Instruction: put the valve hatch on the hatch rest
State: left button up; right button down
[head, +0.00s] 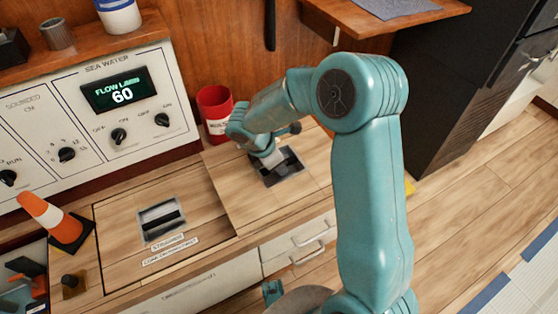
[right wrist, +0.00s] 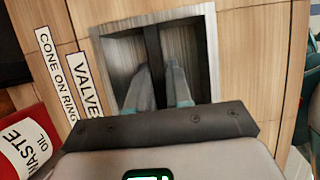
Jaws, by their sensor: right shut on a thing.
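The valve hatch (head: 228,187) is a light wood panel on the counter, with a metal-framed recess and a dark bar across it. In the right wrist view the hatch (right wrist: 258,65) fills most of the picture, with a label beginning "VALVE" beside the recess. My right gripper (head: 272,161) reaches down into the recess. In the right wrist view its fingers (right wrist: 158,82) are shut on the bar, one on each side. I cannot tell whether the hatch is seated or slightly raised. I cannot make out the hatch rest. My left gripper is not in view.
A second hatch (head: 195,238) with a similar recess lies to the left. A red waste oil can (head: 213,106) stands behind the valve hatch. A control panel (head: 150,105) rises behind. Wood floor (head: 475,205) is clear at the right.

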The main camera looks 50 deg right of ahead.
notch_tip(320, 180, down, 5)
jog(key=shift+r+b, duration=0.1)
jog(key=shift+b, duration=0.9)
jog(key=shift+f, duration=0.2)
jog(key=c, duration=1)
grip_release()
jog(key=shift+c, duration=0.2)
jog(key=shift+r, duration=0.35)
jog(key=p+v, duration=0.5)
jog(key=v, duration=0.6)
jog(key=shift+a+r, duration=0.15)
jog(key=shift+r, duration=0.1)
